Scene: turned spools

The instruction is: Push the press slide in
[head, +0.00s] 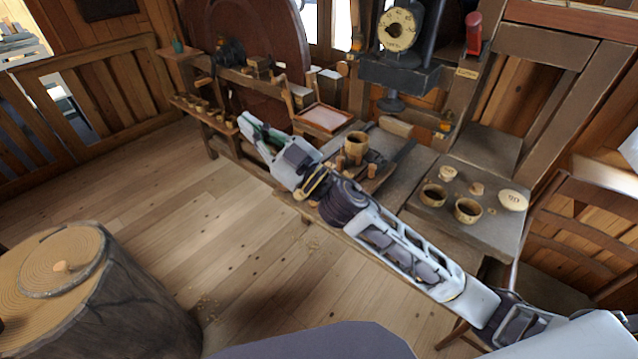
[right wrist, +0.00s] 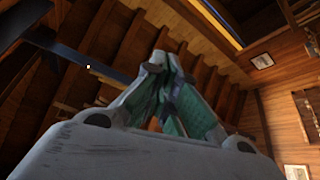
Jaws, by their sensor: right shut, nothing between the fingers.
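The press stands at the back, a dark frame with a round cream dial (head: 397,30) and a dark ram (head: 391,101) hanging below. In front of and below the ram, a wooden cup (head: 355,147) sits on what looks like the press slide (head: 378,181), a low board with small wooden pegs. My right arm crosses in front of it and hides part of it. My right gripper (head: 246,126) is left of the slide, apart from it, pointing left. Its fingers are shut and empty; in the right wrist view the fingertips (right wrist: 166,62) meet. My left gripper is not in view.
A side table (head: 482,234) at right holds several wooden cups and discs. A low shelf with small cups stands at far left. A large stump (head: 120,290) is at front left; the floor (head: 240,230) between is clear.

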